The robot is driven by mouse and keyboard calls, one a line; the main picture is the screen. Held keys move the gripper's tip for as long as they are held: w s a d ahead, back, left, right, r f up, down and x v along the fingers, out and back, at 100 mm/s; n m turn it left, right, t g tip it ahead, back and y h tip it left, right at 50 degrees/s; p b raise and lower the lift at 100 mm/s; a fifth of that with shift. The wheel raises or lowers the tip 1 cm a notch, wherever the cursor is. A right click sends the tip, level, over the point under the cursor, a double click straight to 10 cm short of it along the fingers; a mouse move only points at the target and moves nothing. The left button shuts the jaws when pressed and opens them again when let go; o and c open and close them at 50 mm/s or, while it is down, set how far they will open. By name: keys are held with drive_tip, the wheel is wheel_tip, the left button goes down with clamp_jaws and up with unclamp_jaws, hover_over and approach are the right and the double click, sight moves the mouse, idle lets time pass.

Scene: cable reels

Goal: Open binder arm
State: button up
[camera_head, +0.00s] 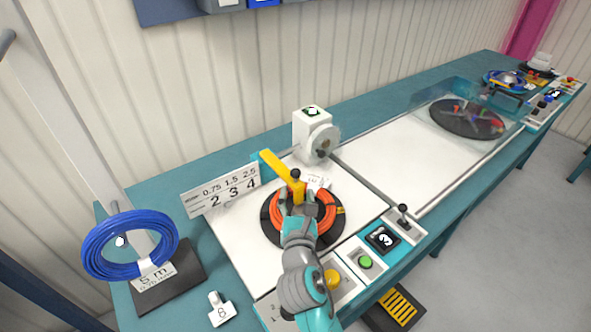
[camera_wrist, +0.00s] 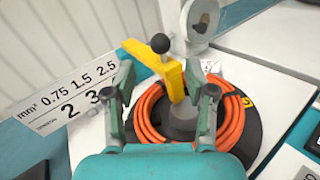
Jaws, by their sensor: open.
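The yellow binder arm (camera_head: 279,170) reaches over the orange cable coil (camera_head: 331,217) on the black turntable (camera_head: 271,233). A black ball knob (camera_head: 295,174) stands on the arm. In the wrist view the yellow arm (camera_wrist: 153,60) slants from upper left down toward the grey hub, with its knob (camera_wrist: 160,43) near the top. My gripper (camera_head: 303,203) is over the coil, close to the arm. In the wrist view its fingers (camera_wrist: 165,98) are spread, with the lower part of the yellow arm showing between them. Whether they touch it I cannot tell.
A white unit with a grey disc (camera_head: 322,141) stands behind the turntable. A number sign (camera_head: 221,191) stands left of it. A blue cable coil (camera_head: 130,246) hangs on a stand at left. Buttons and a lever (camera_head: 402,216) line the front right. The white bench surface (camera_head: 400,160) is clear.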

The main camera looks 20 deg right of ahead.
sight(296, 177)
drive_tip(key=x, duration=0.8)
drive_tip(key=shift+w+d, duration=0.1)
drive_tip(key=shift+w, duration=0.2)
clamp_jaws()
